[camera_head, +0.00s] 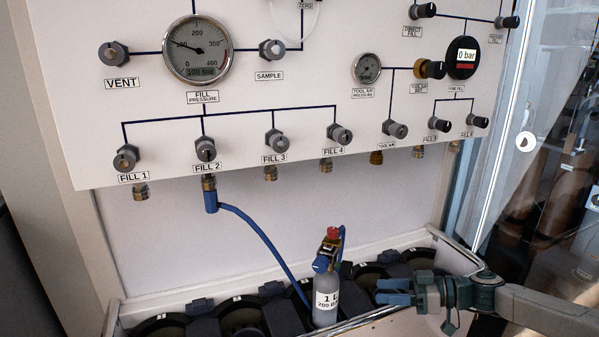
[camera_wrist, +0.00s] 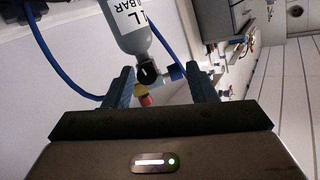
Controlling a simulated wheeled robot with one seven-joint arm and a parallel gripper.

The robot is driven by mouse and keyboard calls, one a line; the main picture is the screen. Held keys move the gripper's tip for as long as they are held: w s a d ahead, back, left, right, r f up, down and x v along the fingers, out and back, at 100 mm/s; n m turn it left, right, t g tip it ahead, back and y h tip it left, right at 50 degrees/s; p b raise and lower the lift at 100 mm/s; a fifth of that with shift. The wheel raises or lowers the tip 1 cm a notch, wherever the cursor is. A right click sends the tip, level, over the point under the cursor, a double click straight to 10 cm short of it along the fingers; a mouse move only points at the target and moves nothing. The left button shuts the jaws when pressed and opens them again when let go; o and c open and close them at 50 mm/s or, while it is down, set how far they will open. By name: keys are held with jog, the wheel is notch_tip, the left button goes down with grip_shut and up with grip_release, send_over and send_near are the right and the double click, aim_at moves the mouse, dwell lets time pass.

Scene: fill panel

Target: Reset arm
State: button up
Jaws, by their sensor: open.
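My gripper (camera_head: 392,292) is open and empty at the lower right of the head view, with its blue fingers pointing left toward a small grey cylinder (camera_head: 326,296). A gap shows between fingertips and cylinder. The cylinder stands upright in the holder trough, with a white "1 L" label and a valve with a red knob (camera_head: 333,233) on top. In the wrist view, my fingers (camera_wrist: 162,86) are spread apart. The cylinder (camera_wrist: 130,35) appears upside down there, its valve (camera_wrist: 148,73) seen between and beyond the fingertips. My arm hides part of the trough.
A white fill panel (camera_head: 300,100) with gauges and knobs rises behind. A blue hose (camera_head: 262,233) runs from the FILL 2 outlet (camera_head: 209,198) down beside the cylinder. The trough (camera_head: 108,318) has several dark round holders. A glass door (camera_head: 500,140) is at right.

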jog(key=s+a+r+m+g+h+p, duration=0.2)
jog(key=s+a+m+g+h+p, duration=0.1)
jog(key=s+a+g+h+p, duration=0.55)
jog(key=s+r+m+t+h+p, duration=0.2)
jog(key=s+r+m+p, duration=0.1)
jog(key=r, duration=0.6)
jog(key=s+r+m+t+h+p, duration=0.2)
jog(key=s+r+p, duration=0.3)
jog(key=r+p, duration=0.3)
jog(key=s+r+m+t+h+p, duration=0.2)
jog(key=r+p, duration=0.4)
jog(key=r, duration=0.6)
jog(key=shift+s+m+t+h, duration=0.4)
jog(key=shift+s+m, duration=0.4)
jog(key=shift+s, duration=0.4)
